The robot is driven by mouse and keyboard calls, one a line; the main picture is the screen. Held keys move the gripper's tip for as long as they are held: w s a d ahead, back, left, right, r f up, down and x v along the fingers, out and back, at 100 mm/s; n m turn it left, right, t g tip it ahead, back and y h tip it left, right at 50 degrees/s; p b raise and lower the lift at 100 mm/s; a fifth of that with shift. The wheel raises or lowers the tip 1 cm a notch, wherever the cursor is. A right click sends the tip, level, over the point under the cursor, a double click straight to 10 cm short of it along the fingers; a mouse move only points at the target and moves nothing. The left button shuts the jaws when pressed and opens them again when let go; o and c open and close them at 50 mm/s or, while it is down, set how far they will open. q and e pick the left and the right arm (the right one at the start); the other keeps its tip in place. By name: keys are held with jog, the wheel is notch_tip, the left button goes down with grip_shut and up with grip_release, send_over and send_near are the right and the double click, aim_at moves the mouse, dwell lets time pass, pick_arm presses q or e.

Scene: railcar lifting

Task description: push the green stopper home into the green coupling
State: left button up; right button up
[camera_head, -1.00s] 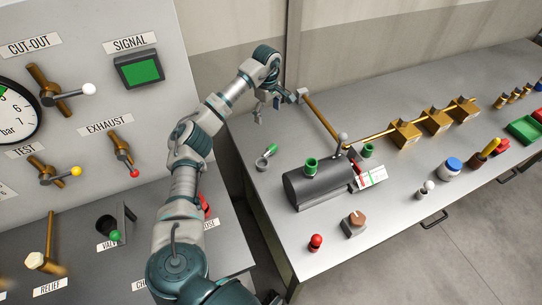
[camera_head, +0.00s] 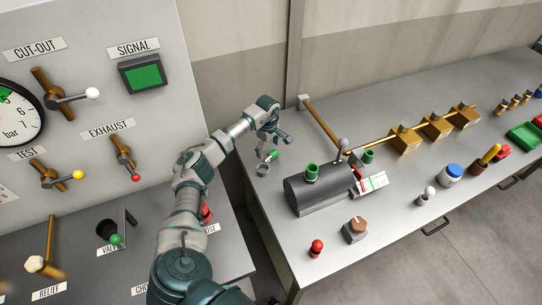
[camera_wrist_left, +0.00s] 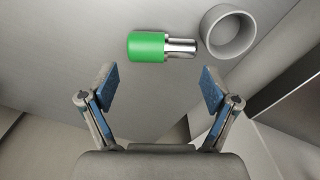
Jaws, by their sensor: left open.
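The green stopper (camera_head: 272,155) has a green grip and a bare metal shank. In the left wrist view the stopper (camera_wrist_left: 147,47) lies sideways, its shank end beside a grey ring-shaped holder (camera_wrist_left: 229,32); I cannot tell if they touch. My left gripper (camera_head: 271,146) is just above the stopper. In the left wrist view its jaws (camera_wrist_left: 158,88) are spread and empty, with the stopper beyond the fingertips. A green open collar (camera_head: 311,172), likely the green coupling, stands on the dark cylinder (camera_head: 318,196). Another green collar (camera_head: 368,156) sits behind it. My right gripper is out of view.
A red-knobbed piece (camera_head: 316,248) and a brown-topped block (camera_head: 355,228) stand in front. A brass rod with blocks (camera_head: 403,139) runs along the back. The valve panel (camera_head: 150,30) is on the left.

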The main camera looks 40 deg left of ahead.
pick_arm(q)
jog(key=shift+f, duration=1.2)
jog(key=c, duration=0.9)
